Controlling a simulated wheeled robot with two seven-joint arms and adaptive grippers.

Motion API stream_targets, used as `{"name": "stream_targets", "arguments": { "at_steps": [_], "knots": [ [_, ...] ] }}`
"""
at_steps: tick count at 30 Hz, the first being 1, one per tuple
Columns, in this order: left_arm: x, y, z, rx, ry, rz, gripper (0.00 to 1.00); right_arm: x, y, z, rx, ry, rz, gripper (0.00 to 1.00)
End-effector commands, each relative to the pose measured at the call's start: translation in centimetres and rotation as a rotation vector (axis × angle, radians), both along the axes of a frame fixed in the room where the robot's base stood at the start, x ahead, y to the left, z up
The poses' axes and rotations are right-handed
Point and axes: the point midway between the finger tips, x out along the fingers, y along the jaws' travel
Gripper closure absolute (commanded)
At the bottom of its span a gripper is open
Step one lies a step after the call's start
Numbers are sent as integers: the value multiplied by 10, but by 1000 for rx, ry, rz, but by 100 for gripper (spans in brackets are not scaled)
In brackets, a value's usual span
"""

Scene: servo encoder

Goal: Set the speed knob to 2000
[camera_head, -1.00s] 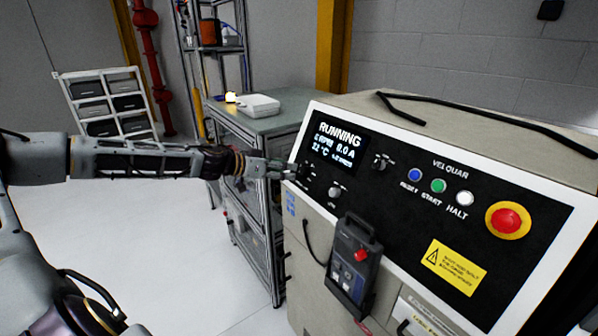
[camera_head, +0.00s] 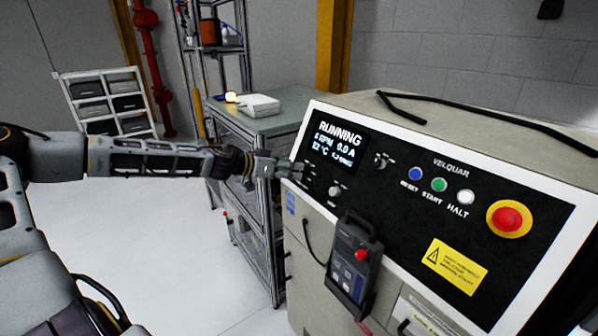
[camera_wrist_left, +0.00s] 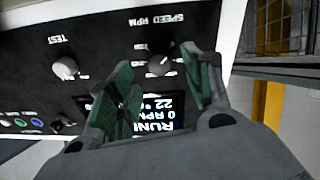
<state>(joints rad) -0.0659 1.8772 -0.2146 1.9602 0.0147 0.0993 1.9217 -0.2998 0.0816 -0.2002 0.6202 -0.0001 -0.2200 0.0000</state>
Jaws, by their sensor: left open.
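The speed knob (camera_wrist_left: 162,65) is a round dark knob with a pale pointer, under the label SPEED RPM, which appears upside down in the left wrist view. My left gripper (camera_wrist_left: 155,75) is open, its green-padded fingers spread around the knob's place in that view. I cannot tell whether either finger touches it. In the head view my left gripper (camera_head: 290,168) is at the panel's left edge and hides the speed knob. The display (camera_head: 337,146) reads RUNNING, 0.0 A and 22 °C; its RPM figure looks like 0 in the wrist view.
The TEST knob (camera_head: 335,190) is close to the right of my gripper. Another knob (camera_head: 381,160), blue, green and white buttons and a red emergency stop (camera_head: 509,218) lie further right. A pendant (camera_head: 351,262) hangs below. A workbench (camera_head: 270,122) stands behind my gripper.

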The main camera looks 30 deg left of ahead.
Motion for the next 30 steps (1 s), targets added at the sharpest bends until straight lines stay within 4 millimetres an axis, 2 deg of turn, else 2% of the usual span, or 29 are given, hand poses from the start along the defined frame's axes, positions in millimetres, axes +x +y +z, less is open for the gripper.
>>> {"name": "stream_targets", "arguments": {
  "at_steps": [30],
  "knots": [
    [24, -11, -13, 1, 2, 0, 49, 0, 3, -12, 3, 1, -2, 100]
  ]
}}
